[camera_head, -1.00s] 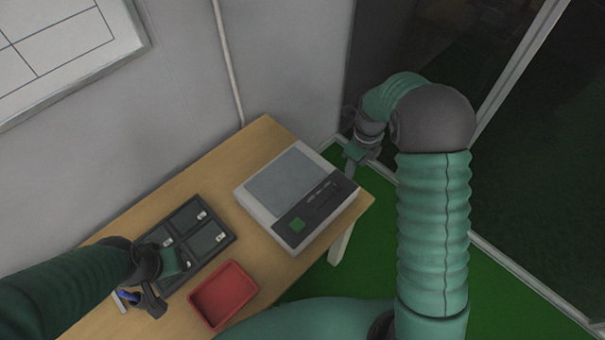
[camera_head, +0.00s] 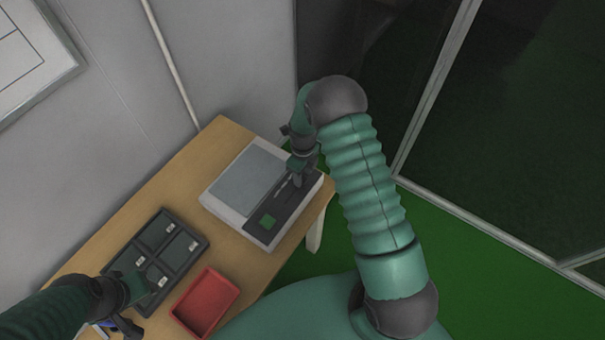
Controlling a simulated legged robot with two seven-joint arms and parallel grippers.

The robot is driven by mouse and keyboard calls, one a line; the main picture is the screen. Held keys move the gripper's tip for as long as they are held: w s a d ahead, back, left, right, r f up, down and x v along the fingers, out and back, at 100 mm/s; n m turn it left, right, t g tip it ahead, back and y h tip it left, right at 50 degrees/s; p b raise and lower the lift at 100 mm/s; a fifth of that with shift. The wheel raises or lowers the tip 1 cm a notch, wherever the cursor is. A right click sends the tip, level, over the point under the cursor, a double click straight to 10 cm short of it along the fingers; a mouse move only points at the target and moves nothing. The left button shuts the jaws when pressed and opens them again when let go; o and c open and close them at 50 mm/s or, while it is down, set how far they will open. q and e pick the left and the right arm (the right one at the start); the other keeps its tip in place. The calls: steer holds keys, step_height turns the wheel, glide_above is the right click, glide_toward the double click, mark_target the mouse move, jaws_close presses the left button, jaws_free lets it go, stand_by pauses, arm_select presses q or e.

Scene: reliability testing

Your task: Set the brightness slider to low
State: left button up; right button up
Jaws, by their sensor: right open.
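The grey-white device (camera_head: 236,222) stands on the wooden table. It has a flat grey screen (camera_head: 246,181), a dark control panel (camera_head: 285,212) along its right side and a green button (camera_head: 267,221). A slider slot with pale marks lies on the panel, partly covered by my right gripper, and the slider's position cannot be made out. My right gripper (camera_head: 298,182) is open over the far part of the dark panel; whether it touches is unclear. My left gripper (camera_head: 140,308) is over the near left of the table, by the dark tray; its fingers are unclear.
A dark compartment tray (camera_head: 204,241) with several small pale-tagged items lies left of the device. A red bin (camera_head: 207,301) sits in front of it. A wall borders the wooden table (camera_head: 205,146) behind; green floor (camera_head: 450,262) lies to the right.

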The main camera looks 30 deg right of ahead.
steer(key=shift+f, duration=0.3)
steer(key=shift+a, duration=0.4)
steer(key=c, duration=0.5)
steer(key=shift+d, duration=0.15)
jaws_close()
steer(key=shift+s, duration=0.2)
